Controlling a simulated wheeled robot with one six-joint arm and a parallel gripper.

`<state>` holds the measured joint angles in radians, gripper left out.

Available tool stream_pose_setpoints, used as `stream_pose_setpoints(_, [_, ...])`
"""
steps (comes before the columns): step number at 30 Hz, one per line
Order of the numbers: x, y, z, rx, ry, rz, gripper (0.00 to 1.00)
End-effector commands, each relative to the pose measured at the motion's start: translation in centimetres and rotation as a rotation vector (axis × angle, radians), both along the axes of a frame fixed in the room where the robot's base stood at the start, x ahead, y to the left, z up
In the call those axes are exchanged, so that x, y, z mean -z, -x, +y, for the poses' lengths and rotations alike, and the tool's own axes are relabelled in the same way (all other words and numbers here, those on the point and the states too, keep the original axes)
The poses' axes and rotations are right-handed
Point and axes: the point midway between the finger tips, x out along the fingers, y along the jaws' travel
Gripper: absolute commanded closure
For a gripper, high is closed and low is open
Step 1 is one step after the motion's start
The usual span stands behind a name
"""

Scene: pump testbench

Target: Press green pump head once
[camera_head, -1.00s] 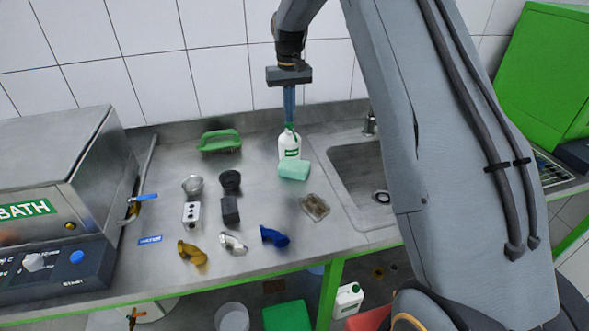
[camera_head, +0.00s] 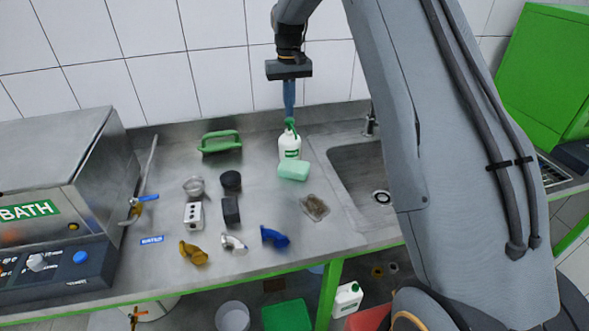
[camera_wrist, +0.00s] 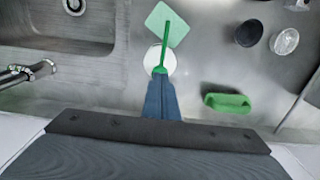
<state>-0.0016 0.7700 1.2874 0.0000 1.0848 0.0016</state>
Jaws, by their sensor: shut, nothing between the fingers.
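A white bottle (camera_head: 289,147) with a green pump head (camera_head: 291,126) stands upright on the steel counter, behind a pale green sponge (camera_head: 293,171). My gripper (camera_head: 289,116) points straight down, its blue fingers closed together and empty, directly over the pump head. In the wrist view, the fingertips (camera_wrist: 160,82) are at the near end of the green pump head (camera_wrist: 164,50), whose spout points away over the sponge (camera_wrist: 168,22). The white bottle (camera_wrist: 153,60) is partly hidden beneath. I cannot tell whether the fingertips still touch the pump head.
A sink (camera_head: 345,158) with a tap (camera_head: 370,122) lies to the right of the bottle. A green handled object (camera_head: 220,143) and several small fittings lie to the left. The tiled wall (camera_head: 225,80) stands close behind.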

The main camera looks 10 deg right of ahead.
Motion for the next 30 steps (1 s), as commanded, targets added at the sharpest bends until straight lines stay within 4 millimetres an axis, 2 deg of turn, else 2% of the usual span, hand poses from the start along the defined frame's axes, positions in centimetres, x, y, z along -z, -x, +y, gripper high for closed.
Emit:
stream_pose_setpoints(13, [-0.6,0.0,0.0,0.000,0.000,-0.002,1.00])
stream_pose_setpoints(30, [-5.6,0.0,0.0,0.000,0.000,-0.002,1.00])
